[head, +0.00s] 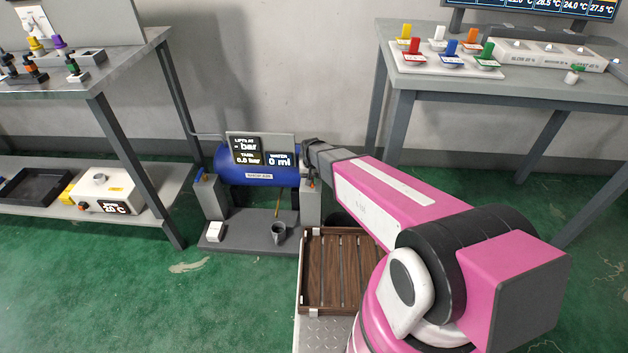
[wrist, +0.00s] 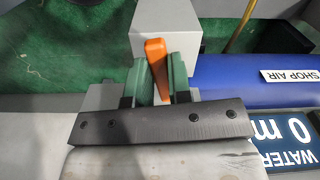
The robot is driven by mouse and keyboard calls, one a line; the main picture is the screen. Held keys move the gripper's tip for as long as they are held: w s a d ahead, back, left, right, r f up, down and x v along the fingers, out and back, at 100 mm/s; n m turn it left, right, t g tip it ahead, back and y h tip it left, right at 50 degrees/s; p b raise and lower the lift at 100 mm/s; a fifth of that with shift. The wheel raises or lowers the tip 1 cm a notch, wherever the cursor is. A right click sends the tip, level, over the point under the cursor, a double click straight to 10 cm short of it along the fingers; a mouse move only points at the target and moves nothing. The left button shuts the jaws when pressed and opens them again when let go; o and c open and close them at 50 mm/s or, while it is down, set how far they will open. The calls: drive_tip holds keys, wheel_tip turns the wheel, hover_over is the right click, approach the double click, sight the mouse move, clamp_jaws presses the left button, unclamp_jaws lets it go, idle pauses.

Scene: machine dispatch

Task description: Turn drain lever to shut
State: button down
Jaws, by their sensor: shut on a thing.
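An orange lever (wrist: 156,60) stands between the green finger pads of my gripper (wrist: 160,82) in the wrist view, tilted slightly. My gripper is shut on it. The lever is in front of a grey block (wrist: 165,25) beside the blue SHOP AIR tank (wrist: 240,80). No label marks it as the drain lever. In the head view my arm reaches to the right end of the blue tank (head: 232,165), and my gripper (head: 309,172) mostly hides the lever there.
A grey cup (head: 279,232) stands on the base below the tank. A wooden slatted crate (head: 306,275) is nearer me. Tables stand left (head: 90,90) and right (head: 480,92). Green floor is clear at left front.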

drive_tip(key=shift+a+m, duration=0.35)
drive_tip(key=shift+m, duration=0.55)
drive_tip(key=c, duration=1)
unclamp_jaws()
drive_tip(key=shift+c, duration=0.2)
wheel_tip(320, 180, up, 11)
